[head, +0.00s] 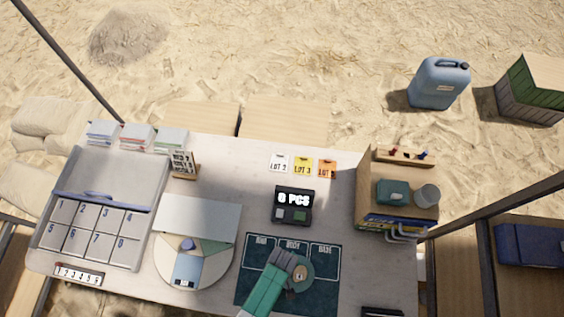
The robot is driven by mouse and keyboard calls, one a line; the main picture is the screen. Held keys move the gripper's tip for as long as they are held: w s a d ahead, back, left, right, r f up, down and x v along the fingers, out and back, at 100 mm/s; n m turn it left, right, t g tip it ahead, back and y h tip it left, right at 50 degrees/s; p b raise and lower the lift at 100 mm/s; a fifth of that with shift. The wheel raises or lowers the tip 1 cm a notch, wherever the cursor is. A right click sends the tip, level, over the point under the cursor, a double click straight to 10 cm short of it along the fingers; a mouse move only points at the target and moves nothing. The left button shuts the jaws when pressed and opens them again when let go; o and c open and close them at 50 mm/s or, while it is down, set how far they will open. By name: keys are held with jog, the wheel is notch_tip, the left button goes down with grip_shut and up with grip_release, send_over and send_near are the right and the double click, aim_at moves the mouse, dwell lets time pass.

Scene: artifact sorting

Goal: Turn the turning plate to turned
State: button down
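The turning plate (216,266) is a round cream disc at the lower left centre of the table. My green arm reaches in from the bottom edge over the dark mat, to the right of the plate. My gripper (285,262) is at its grey end, apart from the plate. The view is too small and steep to show whether its fingers are open or shut.
The dark teal mat (247,282) has labelled fields; a round teal piece with a pale item (299,272) is beside my gripper. A black display (293,204) reads "0 PCS". A numbered grey tray (137,222) stands left, a wooden shelf (367,190) right.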

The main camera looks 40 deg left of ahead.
jog(key=shift+s, duration=0.1)
dwell(4.7)
dwell(0.4)
jog(key=c, duration=1.4)
grip_release()
notch_tip(320, 180, up, 8)
jog(key=shift+f+p, duration=0.1)
jog(key=shift+p, duration=1)
